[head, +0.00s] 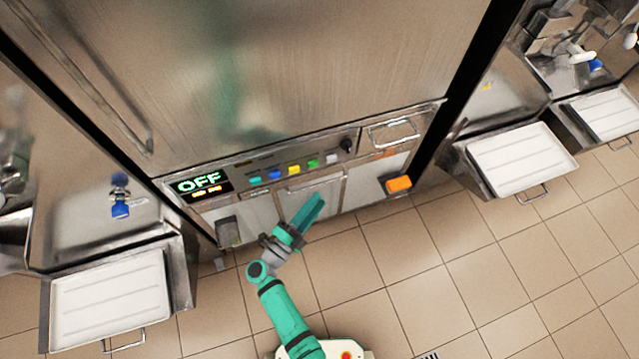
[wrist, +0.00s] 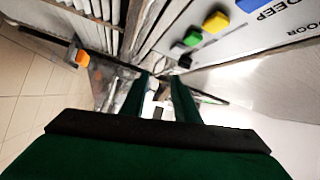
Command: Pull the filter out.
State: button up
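The steel machine's lower front (head: 240,220) is ahead of my gripper in the head view. A framed panel with a bar handle (head: 393,132) sits at the right of its control strip. A second framed panel (head: 318,188) sits lower, in the middle, partly behind my gripper. I cannot tell for certain which part is the filter. My gripper (head: 312,207) is in front of the lower middle of the machine, pointing up and right. In the wrist view my gripper (wrist: 160,80) shows two green fingers apart, with nothing held between them.
The control strip has an OFF display (head: 199,183), coloured buttons (head: 293,169) and a black knob (head: 346,145). An orange block (head: 398,184) sticks out at the lower right; it also shows in the wrist view (wrist: 82,58). White trays (head: 110,300) (head: 522,158) stand on both sides. The tiled floor in front is clear.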

aim_at(319, 184)
jog(key=w+a+f+m+g, duration=0.3)
jog(key=a+f+g, duration=0.15)
jog(key=a, duration=0.25)
jog(key=shift+h, duration=0.4)
jog(key=x, duration=1)
jog(key=shift+w+d, duration=0.35)
jog(key=shift+d, duration=0.2)
jog(key=shift+a, duration=0.1)
grip_shut()
